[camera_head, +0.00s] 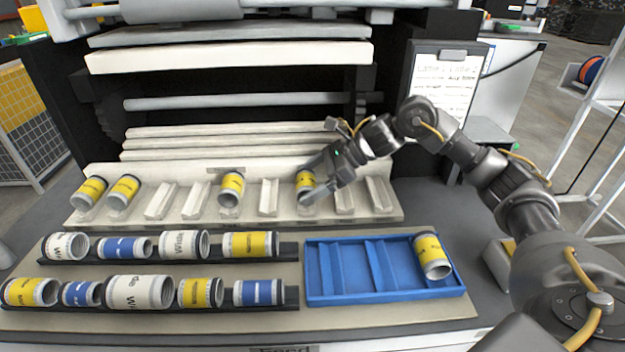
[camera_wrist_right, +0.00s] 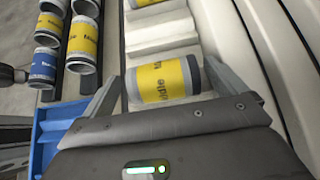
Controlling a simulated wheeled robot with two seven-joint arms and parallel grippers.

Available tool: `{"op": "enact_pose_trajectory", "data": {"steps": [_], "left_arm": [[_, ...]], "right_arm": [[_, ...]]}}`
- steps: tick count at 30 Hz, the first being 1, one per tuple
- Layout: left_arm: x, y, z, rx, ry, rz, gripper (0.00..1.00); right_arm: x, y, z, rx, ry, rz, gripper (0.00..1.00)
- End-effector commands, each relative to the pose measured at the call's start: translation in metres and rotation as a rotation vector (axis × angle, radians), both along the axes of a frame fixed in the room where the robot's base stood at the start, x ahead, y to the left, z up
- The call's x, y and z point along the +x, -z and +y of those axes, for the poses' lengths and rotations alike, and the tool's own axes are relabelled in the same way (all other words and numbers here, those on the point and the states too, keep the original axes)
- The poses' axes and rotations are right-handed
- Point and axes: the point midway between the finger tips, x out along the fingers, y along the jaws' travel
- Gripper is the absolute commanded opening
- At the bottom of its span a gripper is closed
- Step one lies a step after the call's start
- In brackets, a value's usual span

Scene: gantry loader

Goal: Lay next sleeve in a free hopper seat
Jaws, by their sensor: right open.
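The hopper (camera_head: 235,218) is a pale row of slanted seats. Yellow-banded sleeves lie in its two leftmost seats (camera_head: 90,192) (camera_head: 124,191), and another yellow sleeve (camera_head: 232,188) lies near the middle. A fourth yellow sleeve (camera_head: 305,182) lies in a seat further right. My right gripper (camera_head: 311,181) is at this sleeve, its fingers open on either side of it. The wrist view shows the same sleeve (camera_wrist_right: 165,80), marked "Middle", lying between the open fingertips (camera_wrist_right: 161,76). Several other seats are empty, including those at the right end. My left gripper is not in view.
Two dark racks (camera_head: 290,250) (camera_head: 290,297) in front hold white, blue and yellow sleeves. A blue divided tray (camera_head: 340,297) holds one yellow sleeve (camera_head: 432,256) at its right end; its other compartments are empty. A clipboard (camera_head: 442,85) hangs behind my right arm.

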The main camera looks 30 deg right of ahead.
Motion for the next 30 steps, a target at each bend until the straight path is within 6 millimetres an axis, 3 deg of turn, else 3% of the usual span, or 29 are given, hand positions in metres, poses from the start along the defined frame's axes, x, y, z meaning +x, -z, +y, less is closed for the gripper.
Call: {"op": "enact_pose_trajectory", "data": {"steps": [4,7,18,30], "left_arm": [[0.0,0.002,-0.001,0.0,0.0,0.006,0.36],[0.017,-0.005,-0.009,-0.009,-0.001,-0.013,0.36],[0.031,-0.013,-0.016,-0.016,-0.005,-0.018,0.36],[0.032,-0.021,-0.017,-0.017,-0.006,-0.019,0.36]], "right_arm": [[-0.004,-0.009,-0.014,-0.003,0.01,-0.004,1.0],[-0.012,-0.021,-0.029,-0.003,0.012,-0.007,1.0],[-0.036,-0.059,-0.071,0.0,0.003,-0.004,1.0],[-0.041,-0.071,-0.078,0.001,0.0,-0.003,1.0]]}}
